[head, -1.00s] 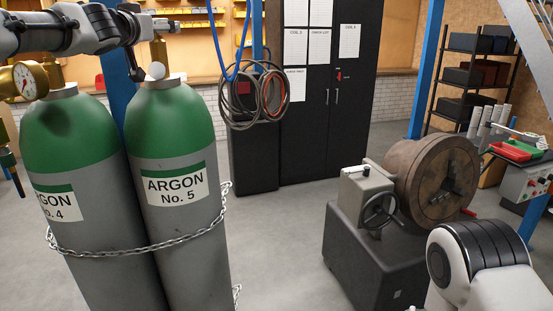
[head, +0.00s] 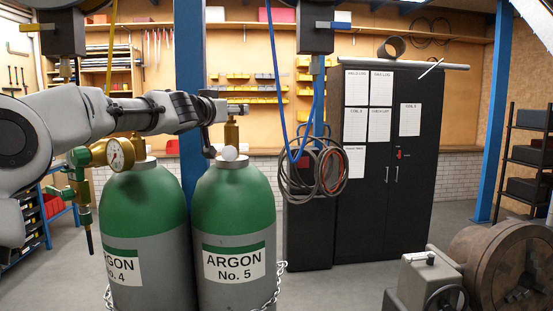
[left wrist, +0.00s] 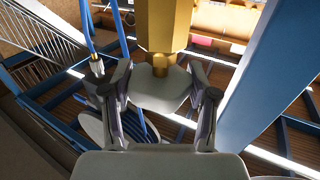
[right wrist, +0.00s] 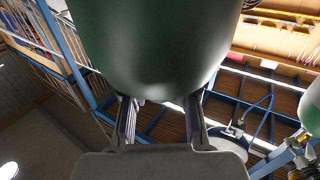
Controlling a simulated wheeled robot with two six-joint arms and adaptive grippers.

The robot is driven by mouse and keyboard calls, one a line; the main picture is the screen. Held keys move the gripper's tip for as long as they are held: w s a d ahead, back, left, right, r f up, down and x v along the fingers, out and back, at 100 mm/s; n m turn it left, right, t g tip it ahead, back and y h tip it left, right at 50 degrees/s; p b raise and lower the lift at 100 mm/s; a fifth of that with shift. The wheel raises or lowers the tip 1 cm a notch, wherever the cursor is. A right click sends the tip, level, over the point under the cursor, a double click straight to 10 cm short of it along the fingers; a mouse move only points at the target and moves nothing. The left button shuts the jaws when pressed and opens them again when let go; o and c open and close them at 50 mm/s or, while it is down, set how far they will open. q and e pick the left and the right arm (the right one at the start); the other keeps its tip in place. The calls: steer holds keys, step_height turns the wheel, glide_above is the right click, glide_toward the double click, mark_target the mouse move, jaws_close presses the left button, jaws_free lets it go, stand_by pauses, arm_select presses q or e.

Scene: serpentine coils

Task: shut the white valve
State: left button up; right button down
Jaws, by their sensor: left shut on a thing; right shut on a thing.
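The white valve (head: 230,153) is a pale knob on a brass stem (head: 231,132), on top of the green and grey bottle marked ARGON No. 5 (head: 236,205). My left gripper (head: 214,150) reaches it from the left. In the left wrist view, its two fingers (left wrist: 160,92) are on either side of the angular pale knob (left wrist: 160,84), below the brass body. My right gripper is outside the head view. In the right wrist view, its fingers (right wrist: 160,103) meet a large rounded green body (right wrist: 155,45), which hides the fingertips. I cannot tell what that body is.
A second bottle, No. 4 (head: 145,215), stands close on the left with a dial gauge (head: 120,153) and brass fittings. A chain (head: 277,285) rings the bottles. A blue post (head: 192,90) stands behind. A lathe-like machine (head: 505,265) is at lower right; floor between is clear.

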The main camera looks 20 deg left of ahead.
arm_select(q)
steer(key=shift+r+m+g+h+p, duration=0.2)
steer(key=shift+m+h+p, duration=1)
steer(key=shift+p, duration=2.3)
steer(key=shift+r+m+g+h+p, duration=0.15)
steer(key=shift+m+h+p, duration=0.55)
steer(key=shift+h+p, duration=1.9)
steer(key=shift+f+m+y+p, duration=0.2)
steer(key=shift+m+y+p, duration=0.15)
steer(key=shift+p, duration=0.5)
steer(key=shift+f+m+g+h, duration=0.15)
steer(key=shift+m+g+h, duration=0.2)
steer(key=shift+h, duration=0.2)
steer(key=shift+f, duration=0.1)
steer(key=o, duration=1.2)
steer(key=shift+c, duration=0.2)
steer(key=shift+w+d, duration=0.1)
steer(key=shift+w, duration=0.1)
